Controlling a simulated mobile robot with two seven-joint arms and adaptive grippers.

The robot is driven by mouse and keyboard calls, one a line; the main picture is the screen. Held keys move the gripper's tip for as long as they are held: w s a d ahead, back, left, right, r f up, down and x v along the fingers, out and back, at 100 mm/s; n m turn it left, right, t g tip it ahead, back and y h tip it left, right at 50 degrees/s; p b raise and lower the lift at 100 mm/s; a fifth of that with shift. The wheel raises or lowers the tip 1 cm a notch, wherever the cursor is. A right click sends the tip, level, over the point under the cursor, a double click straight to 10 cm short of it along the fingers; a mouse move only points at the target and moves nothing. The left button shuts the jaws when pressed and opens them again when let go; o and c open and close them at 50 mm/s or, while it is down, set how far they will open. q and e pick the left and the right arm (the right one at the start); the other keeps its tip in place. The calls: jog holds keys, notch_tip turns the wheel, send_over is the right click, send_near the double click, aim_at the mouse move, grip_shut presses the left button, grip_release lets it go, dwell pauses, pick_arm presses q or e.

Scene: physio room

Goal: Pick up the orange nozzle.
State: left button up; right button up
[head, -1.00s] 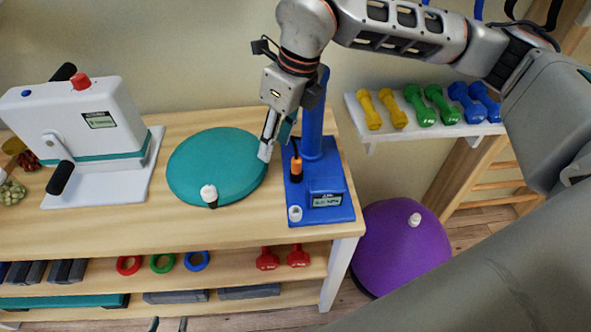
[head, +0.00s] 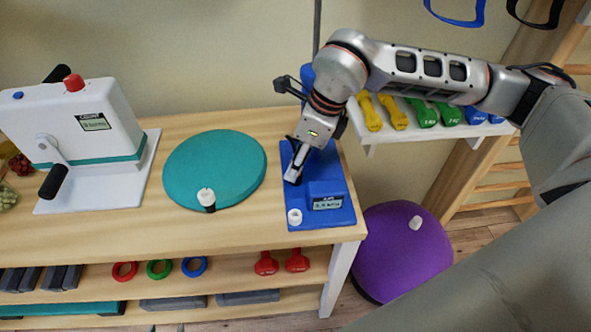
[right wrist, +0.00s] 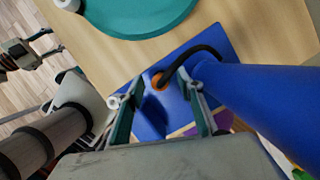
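The orange nozzle (right wrist: 158,83), with a black hose curving from it, shows in the right wrist view at the blue pump stand (head: 329,188). In the head view it is hidden behind my right gripper (head: 294,178), whose arm comes in from the right. In the right wrist view my right gripper (right wrist: 161,77) is open, with a fingertip on either side of the nozzle and gaps visible. I cannot tell how deep the nozzle sits between them. My left gripper (right wrist: 46,45) shows at the left of the right wrist view, open and empty, away from the stand.
A teal disc (head: 220,165) with a white-topped plug (head: 206,197) lies left of the stand. A white crank machine (head: 85,125) stands further left. A white cap (head: 294,216) sits on the stand's front corner. Dumbbells (head: 396,113) on a shelf and a purple ball (head: 408,255) are right.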

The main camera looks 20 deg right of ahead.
jog(key=shift+w+a+f, duration=0.15)
jog(key=shift+f, duration=0.45)
jog(key=shift+r, duration=0.1)
grip_shut()
